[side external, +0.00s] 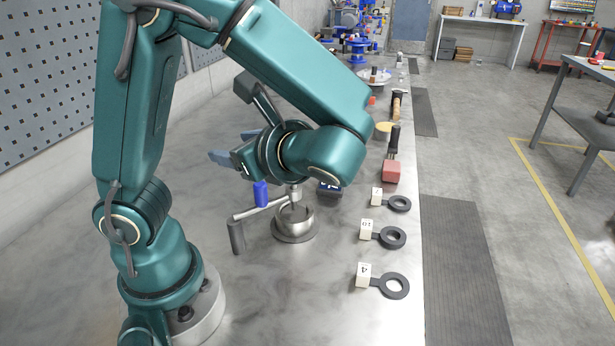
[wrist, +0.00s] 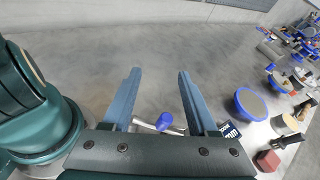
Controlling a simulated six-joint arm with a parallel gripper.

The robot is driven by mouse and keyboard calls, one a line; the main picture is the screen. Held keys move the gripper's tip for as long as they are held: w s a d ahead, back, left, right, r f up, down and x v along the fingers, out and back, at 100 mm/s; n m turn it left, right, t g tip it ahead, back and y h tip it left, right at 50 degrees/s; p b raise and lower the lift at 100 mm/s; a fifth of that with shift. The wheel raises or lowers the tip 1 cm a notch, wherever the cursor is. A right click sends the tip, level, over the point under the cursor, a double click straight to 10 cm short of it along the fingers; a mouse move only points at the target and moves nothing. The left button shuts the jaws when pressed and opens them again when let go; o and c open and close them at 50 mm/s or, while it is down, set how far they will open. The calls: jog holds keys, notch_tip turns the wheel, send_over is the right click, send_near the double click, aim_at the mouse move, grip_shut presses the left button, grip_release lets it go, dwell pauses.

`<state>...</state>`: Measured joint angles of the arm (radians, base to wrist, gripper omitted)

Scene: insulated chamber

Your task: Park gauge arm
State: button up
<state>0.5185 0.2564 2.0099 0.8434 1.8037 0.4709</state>
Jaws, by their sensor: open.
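A metal gauge stand (side external: 294,228) with a round base stands on the steel bench. Its thin gauge arm (side external: 262,207) reaches left from the post, with a blue knob (side external: 261,193) on top and a dark grey cylinder (side external: 237,237) hanging at the outer end. My gripper (side external: 234,146) is above and behind the knob, fingers pointing left, apart and empty. In the wrist view the blue knob (wrist: 165,121) shows low between the open fingers, near the gripper body. Nothing of the gauge touches the fingers as far as I can see; my gripper body hides part of the bar there.
Several ring gauges with number tags lie along the bench's right edge, such as the one tagged 4 (side external: 395,286). A red block (side external: 391,171) with a dark handle is farther back. A dark blue box (side external: 329,191) sits right behind the stand. The bench at left is clear.

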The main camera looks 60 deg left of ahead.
aim_at(263, 191)
jog(key=w+d+r+m+t+y, duration=0.1)
jog(key=w+r+m+t+y, duration=0.1)
jog(key=w+m+y, duration=0.15)
jog(key=shift+m+y, duration=0.25)
jog(key=shift+y, duration=0.1)
notch_tip(263, 191, down, 11)
jog(key=shift+s, duration=0.1)
jog(key=shift+a+f, duration=0.1)
jog(key=shift+f, duration=0.05)
jog(key=a, duration=0.5)
grip_shut()
dwell(0.9)
